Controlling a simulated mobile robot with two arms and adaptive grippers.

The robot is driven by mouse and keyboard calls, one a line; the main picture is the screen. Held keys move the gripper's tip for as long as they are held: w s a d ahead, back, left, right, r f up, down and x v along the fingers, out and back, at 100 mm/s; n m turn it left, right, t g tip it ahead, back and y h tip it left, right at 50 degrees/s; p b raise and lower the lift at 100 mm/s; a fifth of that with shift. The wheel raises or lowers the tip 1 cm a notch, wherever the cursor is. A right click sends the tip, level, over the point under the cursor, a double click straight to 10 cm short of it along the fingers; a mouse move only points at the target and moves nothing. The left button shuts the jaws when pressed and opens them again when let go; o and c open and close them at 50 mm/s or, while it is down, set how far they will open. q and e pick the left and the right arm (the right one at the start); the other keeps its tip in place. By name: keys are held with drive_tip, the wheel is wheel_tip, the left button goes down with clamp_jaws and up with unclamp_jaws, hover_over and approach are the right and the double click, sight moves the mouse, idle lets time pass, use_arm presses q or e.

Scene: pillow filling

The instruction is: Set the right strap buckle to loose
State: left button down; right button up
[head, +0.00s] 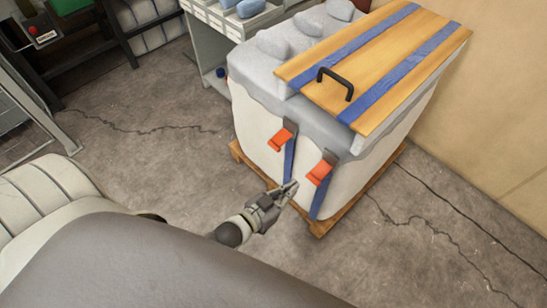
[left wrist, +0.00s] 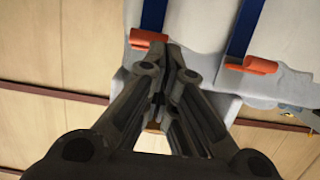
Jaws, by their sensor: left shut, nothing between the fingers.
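The right strap buckle (head: 320,173) is an orange lever on the front face of the big white bag, on a blue strap (head: 322,198). The left buckle (head: 280,140) is a like orange lever farther left. Both levers look tilted out from the face; I cannot tell their exact setting. My left gripper (head: 291,188) is shut and empty, in front of the bag, just left of and below the right buckle in the head view. In the left wrist view my left gripper (left wrist: 163,58) points at the bag, its tips close to one orange lever (left wrist: 148,37); contact is unclear. My right gripper is out of view.
The bag (head: 259,118) stands on a wooden pallet (head: 320,228). A wooden board (head: 390,55) with a black handle lies on top under blue straps. A white drawer unit (head: 215,50) stands behind left. Cracked floor (head: 430,240) is free at right; a tan wall is beyond.

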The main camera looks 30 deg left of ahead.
use_arm(q)
drive_tip(key=v, duration=0.7)
drive_tip(key=shift+s, duration=0.15)
idle(0.3)
drive_tip(key=s+a+f+g+y+p, duration=0.1)
drive_tip(key=s+a+f+g+y, duration=0.2)
drive_tip(key=f, duration=0.7)
drive_tip(key=s+a+f+g+p, duration=0.1)
drive_tip(key=s+f+g, duration=0.3)
drive_tip(key=f, duration=0.6)
drive_tip(key=s+a+f+g+y+p, duration=0.1)
drive_tip(key=s+f+g, duration=0.2)
drive_tip(key=s+f, duration=0.3)
drive_tip(key=s+a+f+n+g+p, duration=0.1)
drive_tip(key=s+f+g, duration=0.2)
drive_tip(key=s, duration=1.1)
wheel_tip(320, 180, down, 3)
drive_tip(key=shift+s+r+g+y, duration=0.1)
drive_tip(key=shift+s+g+y, duration=0.05)
drive_tip(key=shift+g+y, duration=0.2)
